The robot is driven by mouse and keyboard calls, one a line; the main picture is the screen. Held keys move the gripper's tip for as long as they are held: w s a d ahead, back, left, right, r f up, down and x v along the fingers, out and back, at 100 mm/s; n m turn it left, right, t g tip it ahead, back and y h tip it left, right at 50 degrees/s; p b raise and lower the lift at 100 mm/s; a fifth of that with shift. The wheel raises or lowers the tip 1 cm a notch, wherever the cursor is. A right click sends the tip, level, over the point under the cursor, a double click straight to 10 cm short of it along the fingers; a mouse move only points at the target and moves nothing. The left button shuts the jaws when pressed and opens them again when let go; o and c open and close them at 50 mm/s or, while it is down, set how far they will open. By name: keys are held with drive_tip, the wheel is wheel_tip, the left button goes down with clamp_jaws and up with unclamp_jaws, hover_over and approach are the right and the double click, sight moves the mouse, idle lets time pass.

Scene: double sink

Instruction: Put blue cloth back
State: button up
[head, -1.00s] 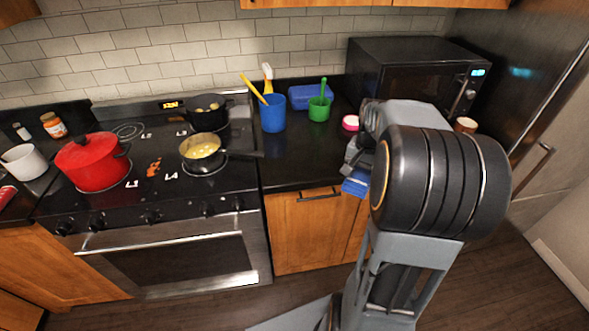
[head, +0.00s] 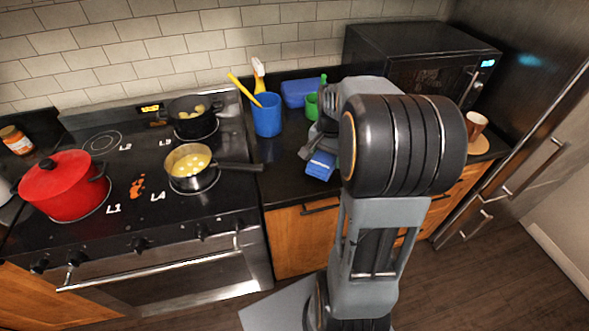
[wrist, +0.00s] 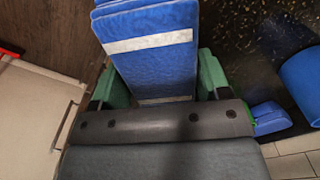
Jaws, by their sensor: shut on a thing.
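The blue cloth (head: 321,166) has a pale stripe and looks folded. My gripper (head: 314,150) is shut on it and holds it over the front part of the dark counter (head: 282,185). In the wrist view the cloth (wrist: 151,65) lies between the two green fingers of my gripper (wrist: 155,85), one on each side of it. My arm hides part of the counter behind it. I cannot tell whether the cloth touches the counter.
Left is the stove with a pan (head: 190,163), whose handle points at the counter, and a red pot (head: 64,186). A microwave (head: 420,60) stands back right.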

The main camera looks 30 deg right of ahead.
drive_tip(key=w+a+f, duration=0.2)
drive_tip(key=w+a, duration=0.1)
drive_tip(key=w, duration=0.1)
drive_tip(key=p, duration=0.2)
hover_over(297, 177)
drive_tip(key=f, duration=0.4)
drive_tip(key=shift+s+d+f, duration=0.3)
drive_tip(key=shift+s+d, duration=0.05)
drive_tip(key=shift+w+a+f, duration=0.3)
drive_tip(key=shift+a+f, duration=0.05)
drive_tip(key=shift+f, duration=1.8)
drive_tip(key=shift+f, duration=0.15)
drive_tip(key=o, duration=1)
drive_tip(key=shift+c, duration=0.2)
